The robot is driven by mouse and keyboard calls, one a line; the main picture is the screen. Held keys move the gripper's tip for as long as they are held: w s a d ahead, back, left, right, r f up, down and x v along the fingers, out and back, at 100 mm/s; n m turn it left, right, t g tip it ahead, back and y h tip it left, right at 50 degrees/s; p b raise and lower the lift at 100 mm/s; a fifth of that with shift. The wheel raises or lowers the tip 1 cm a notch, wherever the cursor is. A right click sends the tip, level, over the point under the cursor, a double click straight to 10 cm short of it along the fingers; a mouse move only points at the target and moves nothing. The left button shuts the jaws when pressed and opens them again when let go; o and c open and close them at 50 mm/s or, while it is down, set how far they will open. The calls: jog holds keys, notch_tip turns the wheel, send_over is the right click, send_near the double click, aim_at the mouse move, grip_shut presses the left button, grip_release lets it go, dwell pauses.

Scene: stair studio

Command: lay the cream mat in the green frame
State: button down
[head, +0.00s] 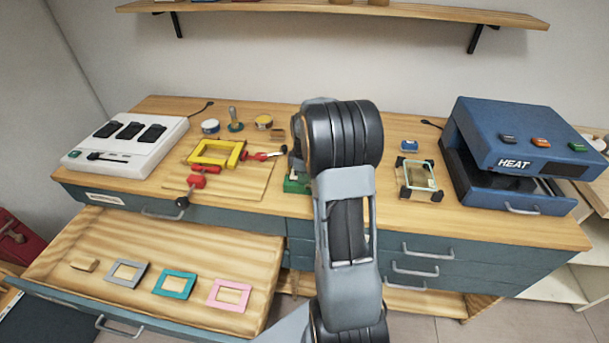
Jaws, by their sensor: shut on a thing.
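I cannot make out a cream mat; my raised arm covers the middle of the bench. A green piece (296,183) shows at the left edge of my arm on the bench top. It may be part of the green frame, but most of it is hidden. My gripper is hidden behind my own arm, so its jaws and anything in them do not show.
An open drawer at the front left holds a grey mat (126,272), a teal mat (157,283), a pink mat (212,299) and a small wooden block (84,264).

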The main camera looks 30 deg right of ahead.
jog(key=shift+s+f, duration=0.35)
jog(key=shift+f, duration=0.5)
jog(key=c, duration=1)
grip_release()
jog(key=shift+g, duration=0.3)
jog(key=shift+o, duration=0.2)
jog(key=shift+w+r+p, duration=0.15)
jog(key=shift+r+p, duration=1.4)
jog(key=shift+r, duration=0.6)
jog(key=shift+w+r+p, duration=0.15)
jog(key=shift+r+p, duration=1.4)
jog(key=shift+r, duration=0.55)
